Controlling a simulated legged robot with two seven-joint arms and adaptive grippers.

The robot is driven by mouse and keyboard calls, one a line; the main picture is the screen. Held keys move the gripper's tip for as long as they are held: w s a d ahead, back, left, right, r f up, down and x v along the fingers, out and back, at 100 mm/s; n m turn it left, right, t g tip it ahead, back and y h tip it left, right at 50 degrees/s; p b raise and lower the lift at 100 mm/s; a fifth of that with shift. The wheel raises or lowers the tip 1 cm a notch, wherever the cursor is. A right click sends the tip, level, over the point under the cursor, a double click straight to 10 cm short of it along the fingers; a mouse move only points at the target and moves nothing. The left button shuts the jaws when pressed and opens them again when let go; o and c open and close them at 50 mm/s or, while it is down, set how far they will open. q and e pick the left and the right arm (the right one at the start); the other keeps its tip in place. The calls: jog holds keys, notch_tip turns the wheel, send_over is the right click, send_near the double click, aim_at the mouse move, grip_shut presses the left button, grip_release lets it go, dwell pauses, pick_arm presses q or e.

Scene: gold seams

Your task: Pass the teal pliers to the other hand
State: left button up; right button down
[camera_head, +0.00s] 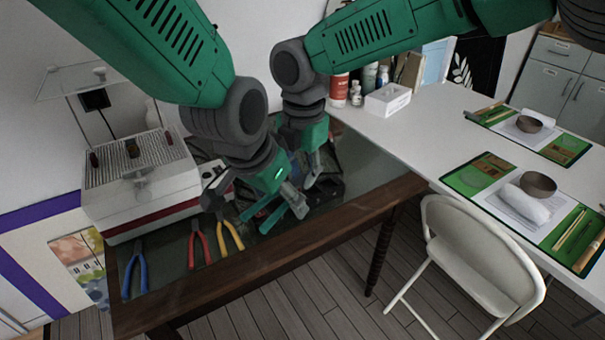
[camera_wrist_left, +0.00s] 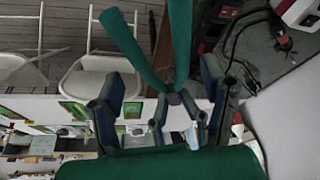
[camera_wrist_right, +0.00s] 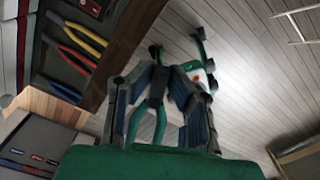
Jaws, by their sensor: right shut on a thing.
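The teal pliers (camera_head: 258,208) are held in the air above the front edge of the dark bench, handles to the lower left. In the left wrist view their two handles (camera_wrist_left: 180,40) point up, away from my palm, and spread apart. My left gripper (camera_head: 262,200) is open, its fingers wide apart around the pliers; it also shows in the left wrist view (camera_wrist_left: 163,88). My right gripper (camera_head: 313,172) is close behind it, shut on the pliers, partly hidden by the left wrist.
Blue pliers (camera_head: 135,270), red pliers (camera_head: 198,245) and yellow pliers (camera_head: 230,235) lie on the dark bench (camera_head: 270,270). A white machine (camera_head: 140,185) stands at the left. A white table (camera_head: 440,130) with place settings and a folding chair (camera_head: 480,240) are at the right.

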pick_arm(q)
jog(key=v, duration=1.1)
jog(key=s+d+f+m+g+h, duration=0.1)
jog(key=s+d+f+m, duration=0.15)
jog(key=s, duration=0.25)
jog(key=s+d+f+m+h, duration=0.1)
jog(key=s+d+f+m, duration=0.15)
jog(key=s+f, duration=0.2)
jog(key=s+a+f+n+y, duration=0.1)
jog(key=a+f+n, duration=0.2)
jog(key=a+f, duration=0.45)
jog(key=a+f+n, duration=0.3)
jog(key=a+f, duration=0.1)
jog(key=f, duration=0.6)
jog(key=s+a+f+n+g+y, duration=0.2)
jog(key=s+a+f+n, duration=0.3)
jog(key=s+a+f, duration=0.7)
jog(key=a+f+y, duration=0.1)
jog(key=a, duration=0.2)
jog(key=shift+s+a+f+n+y, duration=0.3)
jog(key=shift+s+f, duration=0.05)
jog(key=shift+f, duration=0.05)
